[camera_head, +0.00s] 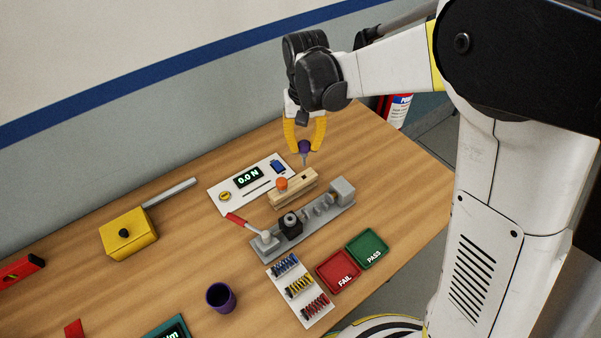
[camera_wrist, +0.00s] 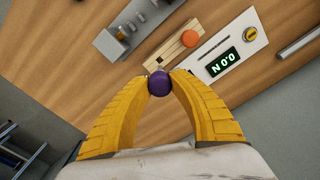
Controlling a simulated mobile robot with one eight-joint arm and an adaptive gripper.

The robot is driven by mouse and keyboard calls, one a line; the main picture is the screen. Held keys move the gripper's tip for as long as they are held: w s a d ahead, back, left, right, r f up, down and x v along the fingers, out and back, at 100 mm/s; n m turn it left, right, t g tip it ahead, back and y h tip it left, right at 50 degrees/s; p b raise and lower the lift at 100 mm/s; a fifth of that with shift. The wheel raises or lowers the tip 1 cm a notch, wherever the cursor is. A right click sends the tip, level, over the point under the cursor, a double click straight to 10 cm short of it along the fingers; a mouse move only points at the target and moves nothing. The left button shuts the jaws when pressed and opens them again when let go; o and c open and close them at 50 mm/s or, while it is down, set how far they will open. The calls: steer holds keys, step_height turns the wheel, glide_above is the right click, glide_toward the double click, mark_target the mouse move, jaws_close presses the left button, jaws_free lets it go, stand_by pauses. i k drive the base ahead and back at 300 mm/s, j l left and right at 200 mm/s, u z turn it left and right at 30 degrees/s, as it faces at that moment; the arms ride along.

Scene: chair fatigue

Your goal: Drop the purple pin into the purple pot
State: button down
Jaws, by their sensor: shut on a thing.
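The purple pin (camera_head: 304,147) has a round purple head and a grey shank pointing down.
A wooden block (camera_head: 297,187) with an orange knob lies near the held pin. Behind it is a 0.0 N display panel (camera_head: 225,200). A grey fixture (camera_head: 330,207) with a red lever, red FAIL tray (camera_head: 330,270), green PASS tray (camera_head: 364,237) and yellow box (camera_head: 112,239) stand around.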

mark_target(227, 302)
steer(key=k+u, duration=0.1)
steer(key=u, duration=0.7)
steer(key=i+u, duration=0.1)
steer(key=u, duration=1.05)
steer(key=k+j, duration=0.3)
steer(key=k, duration=0.15)
steer(key=k+j, duration=0.3)
steer(key=k, duration=0.2)
